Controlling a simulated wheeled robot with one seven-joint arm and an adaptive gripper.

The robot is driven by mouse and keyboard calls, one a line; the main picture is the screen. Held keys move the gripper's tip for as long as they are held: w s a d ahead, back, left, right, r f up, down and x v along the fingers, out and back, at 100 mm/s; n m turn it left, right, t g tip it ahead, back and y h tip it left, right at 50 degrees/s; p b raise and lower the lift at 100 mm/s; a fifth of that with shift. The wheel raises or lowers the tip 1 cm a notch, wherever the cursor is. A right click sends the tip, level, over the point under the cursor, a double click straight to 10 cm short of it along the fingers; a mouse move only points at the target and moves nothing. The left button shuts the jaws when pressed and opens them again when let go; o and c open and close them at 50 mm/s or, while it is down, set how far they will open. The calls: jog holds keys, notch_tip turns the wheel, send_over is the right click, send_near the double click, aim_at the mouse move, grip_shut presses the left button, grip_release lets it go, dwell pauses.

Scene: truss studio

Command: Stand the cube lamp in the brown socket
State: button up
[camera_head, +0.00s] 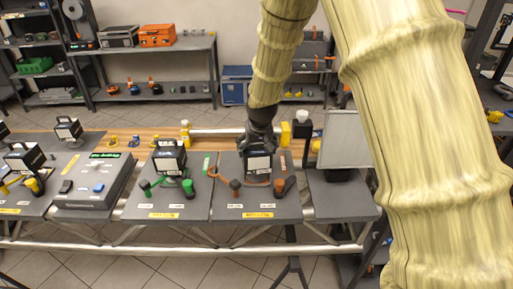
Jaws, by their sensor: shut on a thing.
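My gripper (260,138) is shut on a black cube lamp (258,164) with a pale front face. It holds the lamp over the right-hand dark panel (230,206). The lamp looks about upright.
Another cube lamp (170,158) stands on the panel to the left, by green parts (159,184). A grey box (95,183) lies further left, with more lamps beyond. A monitor (345,140) stands close on the right. My arm covers the right side.

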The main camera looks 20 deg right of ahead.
dwell(0.4)
jog(key=o, duration=1.9)
jog(key=shift+c, duration=0.2)
jog(key=shift+f, duration=0.1)
